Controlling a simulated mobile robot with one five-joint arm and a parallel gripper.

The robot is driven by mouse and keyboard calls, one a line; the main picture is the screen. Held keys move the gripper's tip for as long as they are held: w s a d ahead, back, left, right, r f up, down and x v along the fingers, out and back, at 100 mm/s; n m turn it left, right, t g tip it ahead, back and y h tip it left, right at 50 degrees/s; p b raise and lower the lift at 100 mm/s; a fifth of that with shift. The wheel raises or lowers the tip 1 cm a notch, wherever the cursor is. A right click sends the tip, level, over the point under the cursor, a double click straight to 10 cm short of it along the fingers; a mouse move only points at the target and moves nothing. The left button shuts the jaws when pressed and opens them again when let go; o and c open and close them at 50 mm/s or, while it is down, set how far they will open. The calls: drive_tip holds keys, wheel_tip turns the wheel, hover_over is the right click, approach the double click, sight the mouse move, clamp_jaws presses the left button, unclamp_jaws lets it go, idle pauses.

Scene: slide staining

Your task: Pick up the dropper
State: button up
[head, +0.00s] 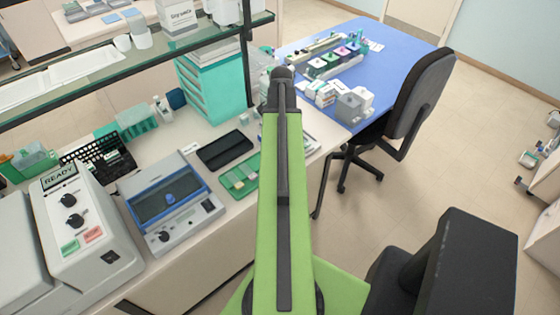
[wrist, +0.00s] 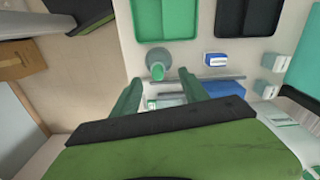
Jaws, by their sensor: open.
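My gripper (wrist: 160,84) is open in the wrist view, its two green fingers pointing toward the bench top. Just beyond the fingertips stands a round grey piece (wrist: 157,54) with a small green cylindrical part (wrist: 158,72) at its near side. That green part may be the dropper, but I cannot tell for sure. Nothing is visibly held. A thin grey rod (wrist: 212,79) lies to the right, close to the right fingertip. A small white and green item (wrist: 166,102) shows between the fingers, partly hidden. In the head view my arm hides the gripper and this spot.
A green tray (wrist: 165,38) and a black tray (wrist: 246,34) lie beyond. A blue block (wrist: 224,60) and small pale boxes (wrist: 274,62) stand to the right. The bench edge is at left. In the head view, a chair (head: 420,92) stands by a blue-topped table (head: 400,52).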

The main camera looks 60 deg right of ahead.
wheel_tip(320, 180, down, 6)
drive_tip(key=b, duration=0.5)
drive_tip(key=shift+s, duration=0.1)
drive_tip(key=shift+r, duration=0.1)
clamp_jaws()
